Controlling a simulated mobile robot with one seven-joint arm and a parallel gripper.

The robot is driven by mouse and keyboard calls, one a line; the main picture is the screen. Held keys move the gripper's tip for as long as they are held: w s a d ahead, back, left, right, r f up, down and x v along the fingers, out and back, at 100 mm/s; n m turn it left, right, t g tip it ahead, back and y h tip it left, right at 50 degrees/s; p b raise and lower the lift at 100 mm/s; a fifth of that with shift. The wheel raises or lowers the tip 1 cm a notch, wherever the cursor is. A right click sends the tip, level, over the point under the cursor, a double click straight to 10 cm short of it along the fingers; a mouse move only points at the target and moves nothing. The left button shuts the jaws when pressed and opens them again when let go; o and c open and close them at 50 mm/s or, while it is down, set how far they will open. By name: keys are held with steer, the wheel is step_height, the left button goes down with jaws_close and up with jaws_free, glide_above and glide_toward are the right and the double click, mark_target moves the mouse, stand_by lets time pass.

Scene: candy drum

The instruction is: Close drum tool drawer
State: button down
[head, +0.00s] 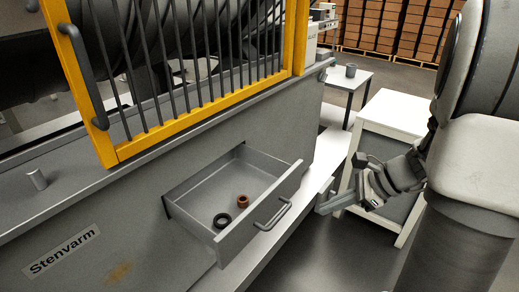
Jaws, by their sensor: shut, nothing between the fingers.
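The drum tool drawer (262,221) stands pulled out of the grey machine body in the head view. Its front panel with a bar handle (272,214) faces right. A black ring (222,220) and a reddish-brown ring (243,201) lie inside it. My gripper (322,205) is shut and empty. It shows to the right of the drawer front, apart from the handle in the picture. How far it is from the panel in depth is hard to tell.
A yellow barred guard (200,115) stands above the drawer on the machine. A white-topped stand (395,112) is behind my gripper, and a small table with a grey cup (351,70) is farther back. Stacked brown boxes (393,22) line the background. Dark floor is open in front.

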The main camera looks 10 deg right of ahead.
steer(key=w+d+f+m+t+b, duration=0.1)
steer(key=w+d+f+m+t, duration=0.15)
steer(key=d+f+m, duration=0.3)
steer(key=w+a+f+b, duration=0.2)
steer(key=w+a+f, duration=0.2)
steer(key=w+a, duration=0.3)
steer(key=shift+w+f+n, duration=0.3)
steer(key=shift+f+n, duration=0.05)
steer(key=shift+n, duration=0.1)
steer(key=shift+a+t, duration=0.15)
steer(key=shift+t, duration=0.1)
steer(key=p, duration=0.1)
glide_above(243, 187)
steer(key=shift+s+d, duration=0.15)
steer(key=shift+d, duration=0.1)
steer(key=shift+a+r, duration=0.1)
steer(key=shift+a, duration=0.05)
steer(key=shift+a, duration=0.1)
